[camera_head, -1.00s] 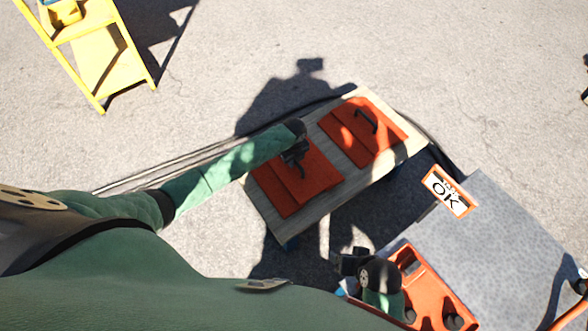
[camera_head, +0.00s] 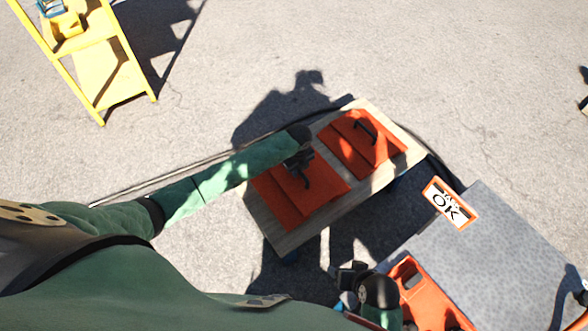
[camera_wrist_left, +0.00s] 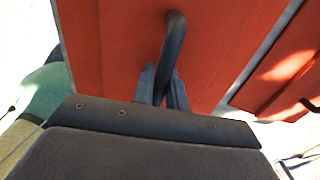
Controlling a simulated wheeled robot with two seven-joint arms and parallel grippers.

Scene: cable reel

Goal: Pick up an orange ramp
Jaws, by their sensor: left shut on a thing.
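Two orange ramps with black handles are at a wooden table. The nearer orange ramp (camera_head: 325,186) is at the table's left part, under my left gripper (camera_head: 304,176). My left gripper is shut on this ramp's black handle; the left wrist view shows the fingers (camera_wrist_left: 162,88) around the handle and the ramp's orange face (camera_wrist_left: 112,50) close behind. I cannot tell whether the ramp touches the tabletop. The other orange ramp (camera_head: 350,152) lies on the table's right part, its handle free. My right gripper (camera_head: 345,274) is low in the head view, apart from both ramps; its fingers are unclear.
The wooden table (camera_head: 276,228) stands on grey pavement. A grey-topped cart (camera_head: 500,240) with an "OK" sign (camera_head: 448,202) and an orange tray (camera_head: 432,300) is at lower right. A yellow shelf (camera_head: 105,70) stands upper left. A cable runs behind the table.

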